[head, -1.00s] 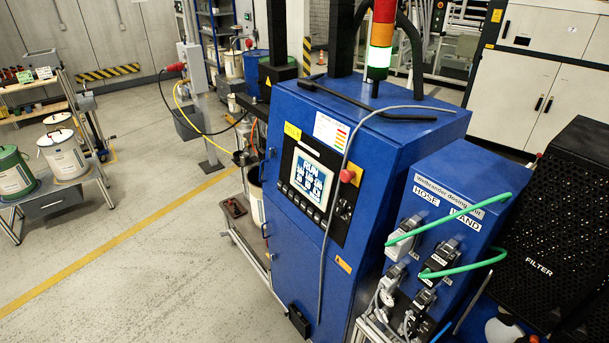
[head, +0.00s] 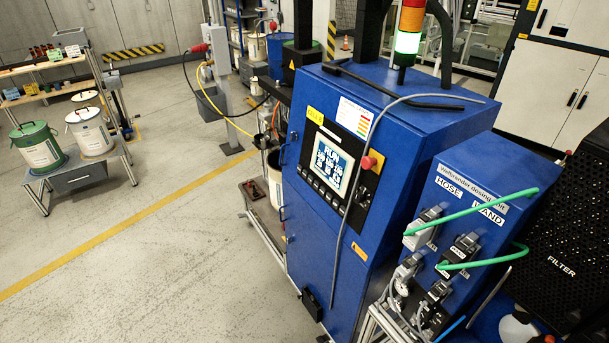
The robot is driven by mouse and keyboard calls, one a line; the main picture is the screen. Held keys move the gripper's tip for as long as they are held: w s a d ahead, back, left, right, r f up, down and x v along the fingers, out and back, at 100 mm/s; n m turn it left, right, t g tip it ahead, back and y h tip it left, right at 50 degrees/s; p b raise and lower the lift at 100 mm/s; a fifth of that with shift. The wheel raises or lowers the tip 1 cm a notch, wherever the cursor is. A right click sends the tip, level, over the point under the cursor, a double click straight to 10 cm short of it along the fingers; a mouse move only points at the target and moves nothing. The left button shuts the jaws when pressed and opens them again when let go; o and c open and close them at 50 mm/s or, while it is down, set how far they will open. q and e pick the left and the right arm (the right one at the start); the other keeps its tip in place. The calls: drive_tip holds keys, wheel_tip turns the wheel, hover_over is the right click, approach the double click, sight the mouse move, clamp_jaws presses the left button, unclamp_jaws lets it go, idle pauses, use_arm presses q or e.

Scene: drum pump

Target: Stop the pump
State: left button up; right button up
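The pump's blue control cabinet (head: 313,238) stands in the middle of the head view. Its screen (head: 328,167) is lit and reads RUN above several symbols or figures too small to read. A row of buttons lies under the screen. A red mushroom button (head: 368,162) on a yellow plate sits right of the screen. A grey cable hangs down the front between the screen and the red button. The signal tower (head: 408,30) on top has its bottom segment lit white-green; its red and orange segments look unlit. Neither of my grippers is in view.
A blue dosing unit (head: 480,180) with HOSE and WAND connectors and green hoses stands right of the cabinet. A black FILTER housing (head: 565,235) is at far right. A bench (head: 82,170) with pails stands left.

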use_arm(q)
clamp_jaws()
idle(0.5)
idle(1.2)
